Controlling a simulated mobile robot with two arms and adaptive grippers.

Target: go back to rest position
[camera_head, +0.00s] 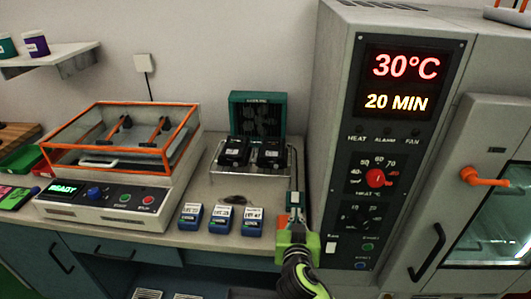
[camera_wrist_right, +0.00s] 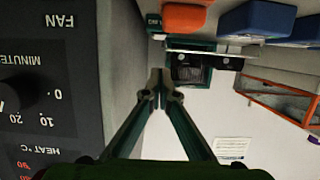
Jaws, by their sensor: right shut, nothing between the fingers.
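My right gripper (camera_head: 296,198) is over the front right part of the counter, close to the left side of the oven. In the right wrist view its fingers (camera_wrist_right: 161,82) are together with nothing between them. It is right of the small blue boxes and in front of the wire rack. My left gripper is not in view.
The oven (camera_head: 337,60) with a display of 30°C and 20 MIN stands close on the right. Three blue boxes (camera_head: 221,220), a rack (camera_head: 214,172) with black units and an orange-framed machine (camera_head: 120,203) stand on the counter.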

